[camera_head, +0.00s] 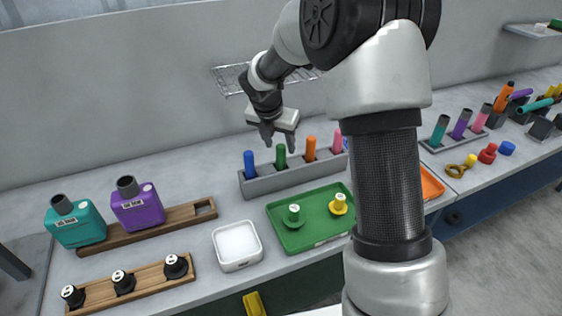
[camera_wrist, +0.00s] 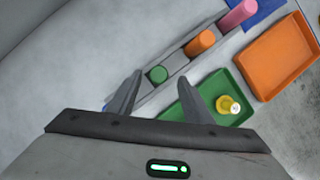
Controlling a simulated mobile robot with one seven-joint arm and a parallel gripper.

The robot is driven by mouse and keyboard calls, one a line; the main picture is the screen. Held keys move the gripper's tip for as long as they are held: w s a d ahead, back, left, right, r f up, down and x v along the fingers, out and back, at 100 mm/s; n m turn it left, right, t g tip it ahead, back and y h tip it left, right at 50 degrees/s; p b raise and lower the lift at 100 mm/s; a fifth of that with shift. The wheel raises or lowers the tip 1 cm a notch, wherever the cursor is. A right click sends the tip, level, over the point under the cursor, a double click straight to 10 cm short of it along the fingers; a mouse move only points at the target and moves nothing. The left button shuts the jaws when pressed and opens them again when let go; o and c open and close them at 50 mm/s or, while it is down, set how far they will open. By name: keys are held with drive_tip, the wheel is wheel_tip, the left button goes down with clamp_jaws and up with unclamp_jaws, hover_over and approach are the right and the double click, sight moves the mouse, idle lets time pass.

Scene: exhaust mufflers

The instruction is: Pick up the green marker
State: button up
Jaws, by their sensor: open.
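The green marker (camera_head: 281,157) stands upright in a grey holder (camera_head: 262,184), between a blue marker (camera_head: 249,164) on its left and an orange marker (camera_head: 310,148) on its right. My gripper (camera_head: 280,148) is above the green marker with its fingers apart. In the wrist view the green marker (camera_wrist: 158,74) shows from above, a little beyond the fingertips and between their lines. My gripper (camera_wrist: 165,85) is open and empty there. The blue marker is hidden in the wrist view.
A pink marker (camera_head: 338,140) stands at the holder's right end. A green tray (camera_head: 322,226) with a green and a yellow piece lies in front. An orange tray (camera_head: 431,184) is partly behind my arm. A wire rack (camera_head: 228,79) is on the wall behind.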

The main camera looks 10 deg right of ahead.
sight(280, 147)
drive_tip(key=x, duration=0.4)
drive_tip(key=shift+w+f, duration=0.15)
drive_tip(key=shift+f, duration=0.2)
drive_tip(key=shift+a, duration=0.1)
drive_tip(key=c, duration=1.1)
drive_tip(key=shift+r, duration=0.1)
